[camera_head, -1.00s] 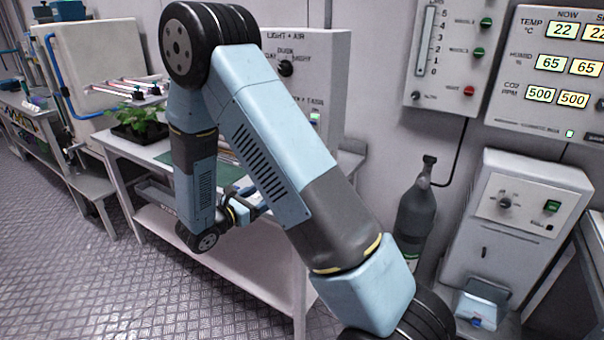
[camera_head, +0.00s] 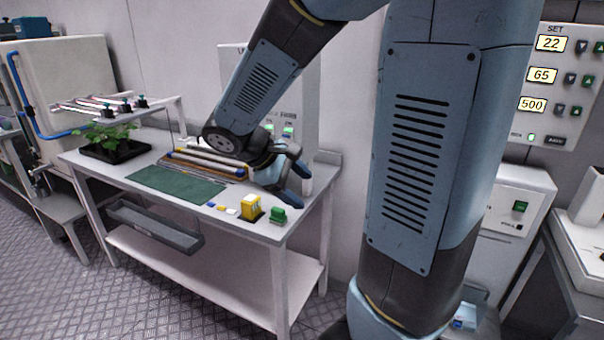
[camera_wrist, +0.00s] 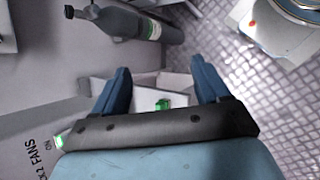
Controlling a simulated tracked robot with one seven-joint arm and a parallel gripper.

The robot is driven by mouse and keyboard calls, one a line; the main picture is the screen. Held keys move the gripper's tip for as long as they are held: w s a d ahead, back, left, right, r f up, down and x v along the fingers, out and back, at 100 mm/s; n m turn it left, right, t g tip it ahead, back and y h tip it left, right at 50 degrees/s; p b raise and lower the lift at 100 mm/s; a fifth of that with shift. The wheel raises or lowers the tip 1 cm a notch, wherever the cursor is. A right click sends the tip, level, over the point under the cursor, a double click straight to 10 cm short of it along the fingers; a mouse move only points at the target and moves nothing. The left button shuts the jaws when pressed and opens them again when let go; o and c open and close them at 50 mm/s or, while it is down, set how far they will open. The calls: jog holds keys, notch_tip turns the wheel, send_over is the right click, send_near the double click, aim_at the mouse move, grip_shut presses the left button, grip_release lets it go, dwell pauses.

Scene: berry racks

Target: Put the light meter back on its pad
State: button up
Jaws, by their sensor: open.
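A small yellow block-shaped device (camera_head: 251,207) stands near the front right corner of the white bench (camera_head: 268,232), with a dark patch at its base. A small green device (camera_head: 278,215) stands just right of it, at the edge. I cannot tell for certain which is the light meter, or make out its pad. My gripper (camera_head: 297,183) is open and empty, above the bench's right end, behind and above both devices. In the wrist view the open fingers (camera_wrist: 161,70) frame part of the bench, and a green item (camera_wrist: 163,104) shows between them.
A green mat (camera_head: 177,184), several rods (camera_head: 208,163) and a potted plant tray (camera_head: 110,147) are on the bench. A control box (camera_head: 300,110) stands behind my gripper. A grey cylinder (camera_wrist: 130,22) shows in the wrist view. Floor in front of the bench is clear.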

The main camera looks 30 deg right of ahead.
jog(key=s+a+r+m+t+y, duration=0.4)
jog(key=s+r+m+t+y, duration=0.2)
jog(key=s, duration=0.5)
notch_tip(320, 180, up, 3)
jog(key=shift+a+r+m+y, duration=0.1)
jog(key=shift+a+m+y, duration=0.2)
jog(key=shift+m+y, duration=0.7)
